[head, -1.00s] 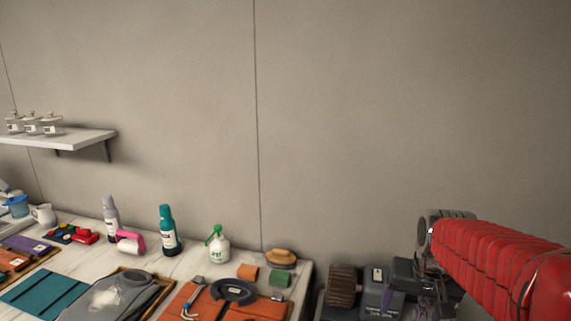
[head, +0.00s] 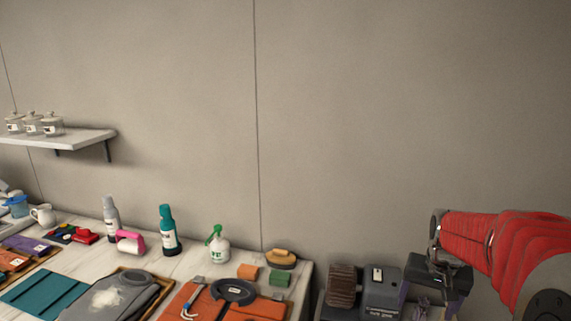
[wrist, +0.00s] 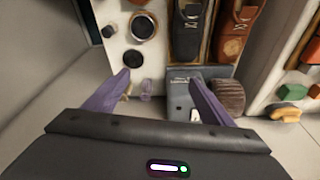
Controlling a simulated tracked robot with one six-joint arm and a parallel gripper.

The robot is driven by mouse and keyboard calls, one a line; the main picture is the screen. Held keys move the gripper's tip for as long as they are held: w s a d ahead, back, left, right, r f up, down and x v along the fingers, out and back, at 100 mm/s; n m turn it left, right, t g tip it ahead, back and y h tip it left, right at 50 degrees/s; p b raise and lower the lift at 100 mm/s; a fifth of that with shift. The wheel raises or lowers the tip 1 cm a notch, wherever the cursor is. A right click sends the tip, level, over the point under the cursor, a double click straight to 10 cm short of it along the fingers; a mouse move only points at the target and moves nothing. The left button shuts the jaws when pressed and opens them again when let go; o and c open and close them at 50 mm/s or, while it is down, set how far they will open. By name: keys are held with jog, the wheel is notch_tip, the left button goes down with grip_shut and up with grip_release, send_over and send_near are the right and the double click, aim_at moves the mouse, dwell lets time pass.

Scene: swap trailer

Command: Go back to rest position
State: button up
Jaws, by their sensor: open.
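My gripper (wrist: 163,95) shows in the wrist view with its two purple fingers spread apart and nothing between them. Beyond the fingers are a grey box-shaped device (wrist: 181,97) and a small clear purplish item (wrist: 147,91), which appears apart from the fingers. In the head view, my red-sleeved arm reaches in from the right edge, with the dark gripper body (head: 447,277) near the lower right. The fingertips are partly cut off by the bottom of that view.
A brown ribbed roller (head: 342,285) stands beside the grey device (head: 383,294). To the left, a table (head: 187,262) holds bottles, a sprayer (head: 217,245), a brush (head: 281,259) and folded cloths. A shelf (head: 80,140) is on the wall. The space above is clear.

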jog(key=shift+w+d+f, duration=0.25)
jog(key=shift+d+f, duration=0.1)
jog(key=shift+d, duration=0.1)
